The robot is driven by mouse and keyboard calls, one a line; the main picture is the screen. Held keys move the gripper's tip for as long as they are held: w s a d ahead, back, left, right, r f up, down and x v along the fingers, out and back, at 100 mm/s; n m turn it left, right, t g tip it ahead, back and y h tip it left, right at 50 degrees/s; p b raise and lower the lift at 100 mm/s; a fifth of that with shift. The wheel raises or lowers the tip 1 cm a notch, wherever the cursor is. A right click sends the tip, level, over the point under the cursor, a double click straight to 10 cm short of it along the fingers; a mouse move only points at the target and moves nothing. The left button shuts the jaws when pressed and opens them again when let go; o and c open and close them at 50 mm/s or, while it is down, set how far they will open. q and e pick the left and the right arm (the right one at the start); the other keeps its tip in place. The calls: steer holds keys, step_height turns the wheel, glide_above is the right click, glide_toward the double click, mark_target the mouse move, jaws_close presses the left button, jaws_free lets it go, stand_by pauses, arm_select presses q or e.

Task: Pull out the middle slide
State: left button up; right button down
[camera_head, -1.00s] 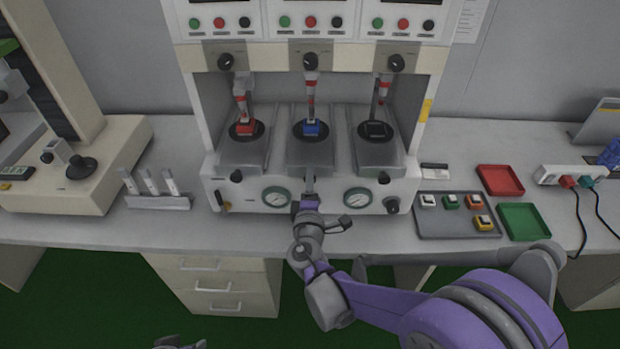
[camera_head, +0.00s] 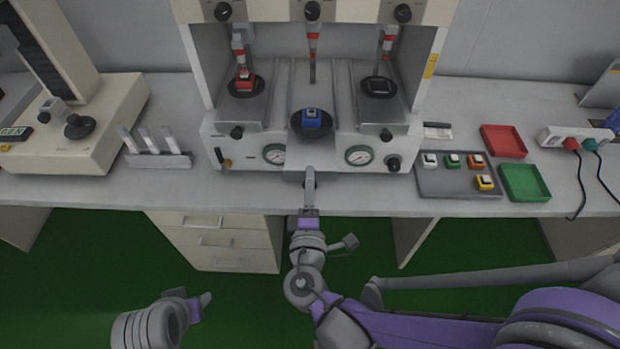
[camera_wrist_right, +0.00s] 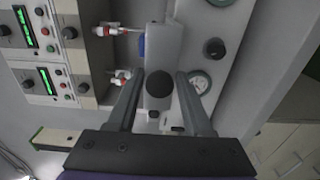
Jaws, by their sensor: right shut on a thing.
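The middle slide (camera_head: 304,94) is a grey plate with a black disc (camera_head: 296,127) and a blue button block (camera_head: 311,117) on it. It sticks out toward me, well forward of the left slide (camera_head: 240,108) and right slide (camera_head: 384,110). My right gripper (camera_head: 309,178) is at its front end, below the disc. In the right wrist view the black knob (camera_wrist_right: 159,84) of the slide (camera_wrist_right: 163,48) lies between the two fingers, and the gripper is shut on it. My left gripper (camera_head: 200,302) hangs low at the bottom left, away from the bench; its jaw state is unclear.
The tester (camera_head: 236,150) has gauges and knobs beside the middle slide. A grey tray (camera_head: 437,186) with several button blocks, a red tray (camera_head: 503,140) and a green tray (camera_head: 524,182) lie at right. A vial rack (camera_head: 160,161) stands at left. The bench front before the slide is clear.

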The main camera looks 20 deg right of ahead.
steer(key=c, duration=0.5)
jaws_free()
steer(key=v, duration=1)
steer(key=shift+s, duration=0.4)
steer(key=d+f+m+g+p, duration=0.3)
steer(key=d+f+m+g, duration=0.35)
steer(key=d+g, duration=0.2)
steer(key=s+r+m+g+y, duration=0.1)
steer(key=m, duration=0.1)
steer(key=s+r+m+g+y+p, duration=0.1)
steer(key=m+y, duration=0.1)
steer(key=m, duration=0.1)
steer(key=s+d+r+m+g+y+p, duration=0.1)
steer(key=m+y, duration=0.1)
steer(key=m, duration=0.1)
steer(key=shift+s+g, duration=0.25)
